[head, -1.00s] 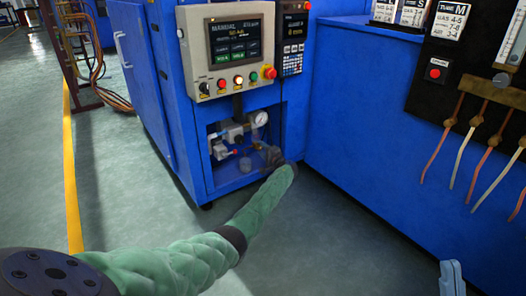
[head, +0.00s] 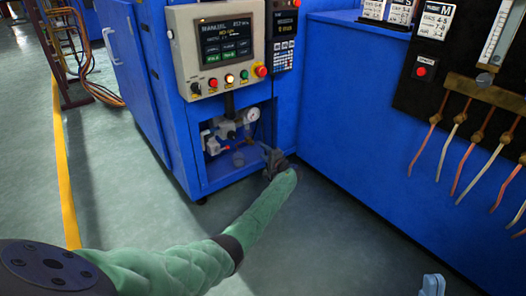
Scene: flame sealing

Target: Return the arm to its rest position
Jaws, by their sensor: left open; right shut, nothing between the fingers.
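My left arm, in a green quilted sleeve, reaches in from the lower left of the head view. My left gripper (head: 272,158) is dark and small at the far end of the sleeve. It is open and stands in front of the lower opening of the blue control cabinet; I cannot tell whether it touches anything. My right gripper (head: 432,285) shows only as a light blue tip at the bottom edge, right of centre. It is shut and empty, and most of it is cut off by the frame.
The blue cabinet (head: 160,110) carries a control panel (head: 228,50) with coloured buttons. A pressure gauge (head: 252,114) and valves sit in its recess. A blue bench (head: 350,110) with a black panel and hanging tubes stands at right. The floor (head: 120,200) at left is clear, with a yellow line.

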